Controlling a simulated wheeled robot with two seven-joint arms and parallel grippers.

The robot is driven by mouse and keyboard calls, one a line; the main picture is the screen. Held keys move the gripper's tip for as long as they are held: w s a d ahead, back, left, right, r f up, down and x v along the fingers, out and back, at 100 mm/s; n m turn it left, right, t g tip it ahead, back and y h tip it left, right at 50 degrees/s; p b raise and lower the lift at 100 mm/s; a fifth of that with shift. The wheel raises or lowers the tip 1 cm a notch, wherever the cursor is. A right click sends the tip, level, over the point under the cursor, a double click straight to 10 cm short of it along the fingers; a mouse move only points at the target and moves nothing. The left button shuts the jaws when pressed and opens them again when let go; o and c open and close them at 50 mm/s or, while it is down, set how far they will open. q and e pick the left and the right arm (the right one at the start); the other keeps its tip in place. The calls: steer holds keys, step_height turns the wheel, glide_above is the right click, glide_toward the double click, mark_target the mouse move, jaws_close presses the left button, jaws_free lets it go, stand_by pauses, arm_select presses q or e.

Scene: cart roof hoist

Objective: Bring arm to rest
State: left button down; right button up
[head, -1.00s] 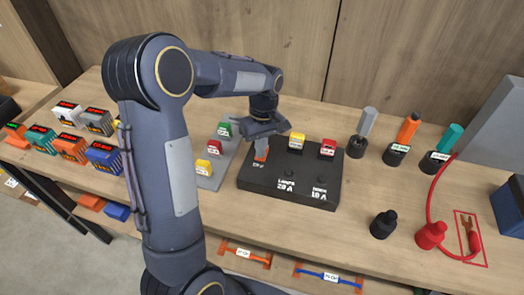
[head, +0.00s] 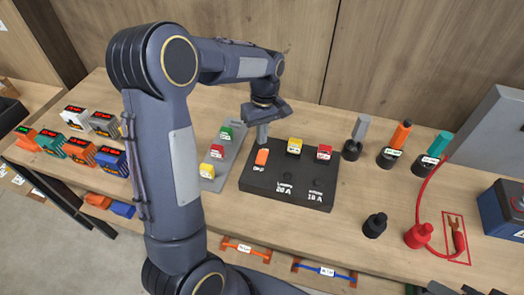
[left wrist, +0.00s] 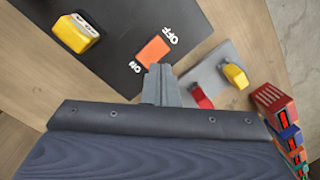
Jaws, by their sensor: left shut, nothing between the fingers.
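My left gripper (head: 263,135) is shut and empty. It hangs just above the back left part of a black fuse panel (head: 290,190), apart from it. The left wrist view shows its closed fingertips (left wrist: 160,72) beside an orange rocker switch (left wrist: 153,51) marked ON and OFF. In the head view the switch (head: 262,157) sits at the panel's left side. My left arm crosses the left half of the head view and hides part of the bench. My right gripper does not show.
A yellow fuse (head: 295,146) and a red fuse (head: 323,152) sit in the panel. A grey strip (head: 228,158) with coloured fuses lies to its left. Small boxes stand far left. Handled tools in black holders, a red cable (head: 421,200) and a blue battery (head: 505,208) are at right.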

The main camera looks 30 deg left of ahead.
arm_select(q)
steer(key=shift+r, duration=0.1)
stand_by(0.4)
steer(key=s+d+r+m+t+h, duration=0.1)
steer(key=s+d+r+m+t, duration=0.1)
steer(key=s, duration=0.5)
steer(key=s+d+r+m+t+h+b, duration=0.1)
steer(key=s+d+r+m+t, duration=0.1)
steer(key=s, duration=0.6)
steer(key=s+d+r+m+t+h, duration=0.1)
steer(key=s+d+r+m+t, duration=0.1)
steer(key=s+m, duration=0.4)
steer(key=shift+s+d+r+t, duration=0.35)
steer(key=shift+s+d+t, duration=0.35)
steer(key=shift+s, duration=0.1)
